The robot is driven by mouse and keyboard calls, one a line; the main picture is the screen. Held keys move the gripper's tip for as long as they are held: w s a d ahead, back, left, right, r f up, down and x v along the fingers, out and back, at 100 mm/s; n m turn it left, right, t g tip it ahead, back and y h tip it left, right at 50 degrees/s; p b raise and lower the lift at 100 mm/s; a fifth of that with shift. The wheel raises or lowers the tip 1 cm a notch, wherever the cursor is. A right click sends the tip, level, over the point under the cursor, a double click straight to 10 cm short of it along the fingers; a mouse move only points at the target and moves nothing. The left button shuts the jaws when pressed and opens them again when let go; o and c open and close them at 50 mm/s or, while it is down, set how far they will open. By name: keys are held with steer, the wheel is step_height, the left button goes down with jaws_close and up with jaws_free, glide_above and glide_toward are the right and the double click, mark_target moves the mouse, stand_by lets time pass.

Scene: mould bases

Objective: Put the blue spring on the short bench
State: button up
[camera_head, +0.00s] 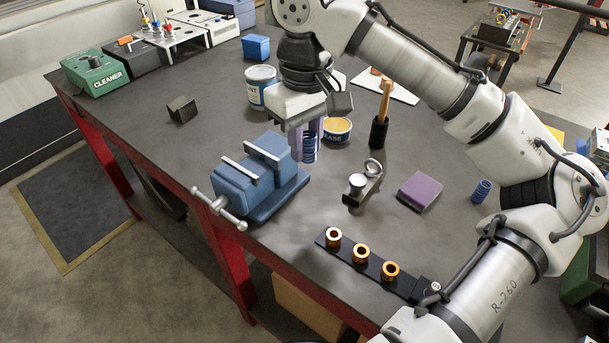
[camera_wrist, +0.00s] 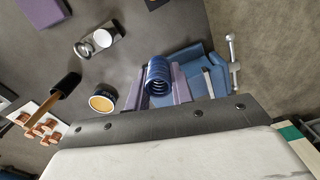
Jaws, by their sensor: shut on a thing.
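My gripper (camera_head: 308,140) is shut on a blue spring (camera_head: 309,152), which hangs upright between the pale purple fingers beside the blue vise. In the wrist view the spring (camera_wrist: 158,76) sits between the fingers, its coils facing the camera. I cannot tell whether its lower end touches the dark bench top. A second blue spring (camera_head: 481,190) stands at the right of the same bench, behind the arm's side.
The large dark bench (camera_head: 150,105) holds the blue vise (camera_head: 258,180), a grease tin (camera_head: 337,130), a paint can (camera_head: 260,85), a brush (camera_head: 380,120), a metal clamp block (camera_head: 362,185), a purple block (camera_head: 420,191) and a black strip with brass rings (camera_head: 360,256). Floor shows between the benches.

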mark_target(305, 210)
step_height(305, 210, down, 14)
steer(key=shift+f+p, duration=0.1)
steer(key=shift+p, duration=0.3)
steer(key=o, duration=1)
steer(key=shift+f, duration=0.1)
step_height(305, 210, up, 12)
steer(key=shift+r+b, duration=0.15)
steer(key=shift+b, duration=0.2)
